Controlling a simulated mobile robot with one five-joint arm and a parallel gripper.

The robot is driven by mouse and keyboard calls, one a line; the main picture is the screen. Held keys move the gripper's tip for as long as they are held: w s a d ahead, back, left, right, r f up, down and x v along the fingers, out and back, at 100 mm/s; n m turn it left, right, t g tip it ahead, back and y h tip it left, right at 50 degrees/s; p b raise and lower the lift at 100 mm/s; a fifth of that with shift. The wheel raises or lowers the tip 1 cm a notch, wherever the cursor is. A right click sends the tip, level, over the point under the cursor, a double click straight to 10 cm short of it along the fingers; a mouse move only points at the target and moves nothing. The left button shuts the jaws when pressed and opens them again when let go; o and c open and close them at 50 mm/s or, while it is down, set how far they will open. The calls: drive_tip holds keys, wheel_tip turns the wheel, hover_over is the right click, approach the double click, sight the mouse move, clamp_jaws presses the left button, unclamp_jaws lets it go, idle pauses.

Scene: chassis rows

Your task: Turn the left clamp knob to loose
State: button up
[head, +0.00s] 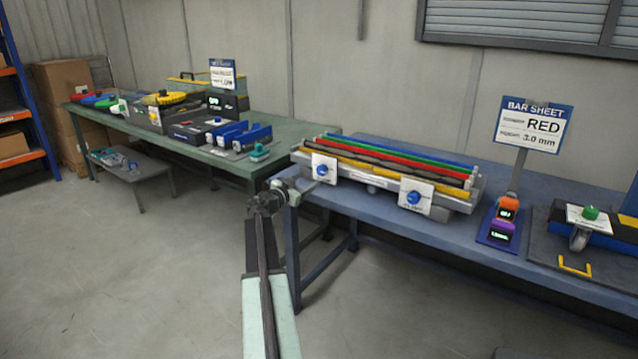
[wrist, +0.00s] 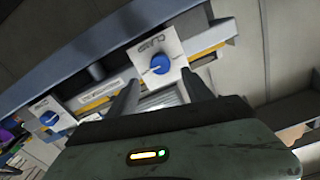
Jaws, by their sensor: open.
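The left clamp knob (head: 322,170) is blue and sits on a white plate at the left end of the bar rack. In the wrist view the knob (wrist: 158,64) is ahead of my fingers, on a plate lettered CLAMP. A small pale mark shows on it, but its setting is too small to read. My gripper (head: 302,185) is just left of and in front of the plate. Its fingers (wrist: 161,80) are open, spread to either side of the knob in the picture, with nothing held. I cannot tell how much gap is left to the knob.
A second blue knob (head: 413,197) is on the rack's right plate. Coloured bars (head: 400,158) lie across the rack on the blue bench (head: 380,210). A sign (head: 533,125) reads BAR SHEET, RED, 3.0 mm. A green bench (head: 240,165) stands left; the floor in front is clear.

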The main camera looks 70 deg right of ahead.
sight(320, 171)
drive_tip(key=x, duration=0.7)
drive_tip(key=shift+d, duration=0.35)
clamp_jaws()
